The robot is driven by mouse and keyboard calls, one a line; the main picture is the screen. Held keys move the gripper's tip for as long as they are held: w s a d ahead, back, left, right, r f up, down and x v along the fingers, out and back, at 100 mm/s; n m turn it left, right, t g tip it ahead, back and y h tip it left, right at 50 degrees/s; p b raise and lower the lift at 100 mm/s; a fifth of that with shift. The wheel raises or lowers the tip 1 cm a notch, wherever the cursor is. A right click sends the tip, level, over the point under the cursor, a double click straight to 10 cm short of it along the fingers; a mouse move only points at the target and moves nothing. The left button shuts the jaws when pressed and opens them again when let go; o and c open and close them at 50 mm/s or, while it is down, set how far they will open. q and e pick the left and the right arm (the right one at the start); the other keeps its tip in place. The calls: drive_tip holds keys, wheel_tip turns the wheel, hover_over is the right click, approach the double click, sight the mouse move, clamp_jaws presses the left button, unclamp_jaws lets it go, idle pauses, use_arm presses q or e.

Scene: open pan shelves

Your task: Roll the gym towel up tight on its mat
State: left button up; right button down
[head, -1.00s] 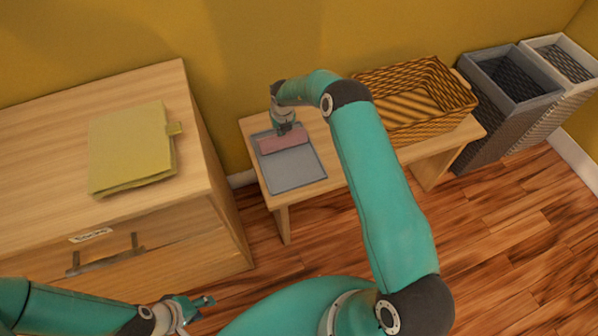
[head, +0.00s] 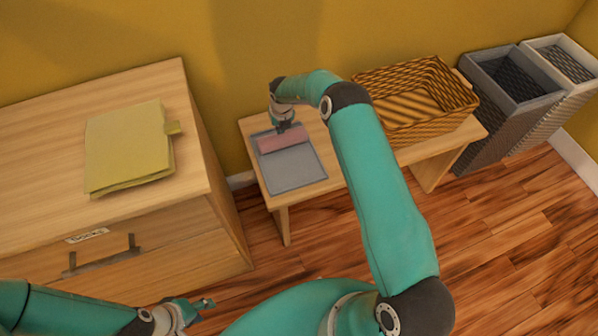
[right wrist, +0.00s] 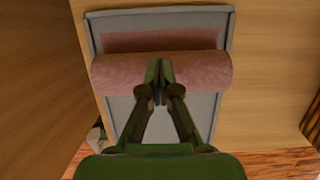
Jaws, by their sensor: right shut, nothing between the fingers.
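The pink gym towel (head: 285,139) lies as a roll across the far part of a grey mat (head: 293,173). In the right wrist view the towel roll (right wrist: 205,70) spans nearly the whole width of the mat (right wrist: 203,108), with a flat pink strip behind it. My right gripper (head: 284,128) is at the middle of the roll. In the wrist view its shut fingertips (right wrist: 158,68) overlap the roll, with nothing between them; whether they touch it I cannot tell. My left gripper (head: 203,309) is open and empty, low at the left, far from the mat.
The mat lies on a low wooden bench (head: 318,142). A wicker basket (head: 430,125) stands on the bench to the right. A dresser (head: 50,150) with a yellow folded item (head: 128,148) stands to the left. Grey and white bins (head: 500,125) stand at the far right.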

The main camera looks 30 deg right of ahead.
sight(283, 139)
drive_tip(key=shift+s+f, duration=0.45)
drive_tip(key=shift+w+r+p, duration=0.1)
drive_tip(key=shift+r+p, duration=0.3)
drive_tip(key=shift+r, duration=0.1)
drive_tip(key=shift+w+r, duration=0.1)
drive_tip(key=shift+w, duration=0.05)
drive_tip(key=shift+r, duration=0.15)
drive_tip(key=shift+s+a+r+p, duration=0.2)
drive_tip(key=shift+s+r+p, duration=0.35)
drive_tip(key=shift+p, duration=0.55)
drive_tip(key=shift+s+a+f+p, duration=0.15)
drive_tip(key=shift+s+p, duration=0.35)
drive_tip(key=shift+s, duration=0.3)
drive_tip(key=shift+f+b, duration=0.7)
drive_tip(key=shift+f, duration=0.3)
drive_tip(key=shift+w+b, duration=0.95)
idle(0.3)
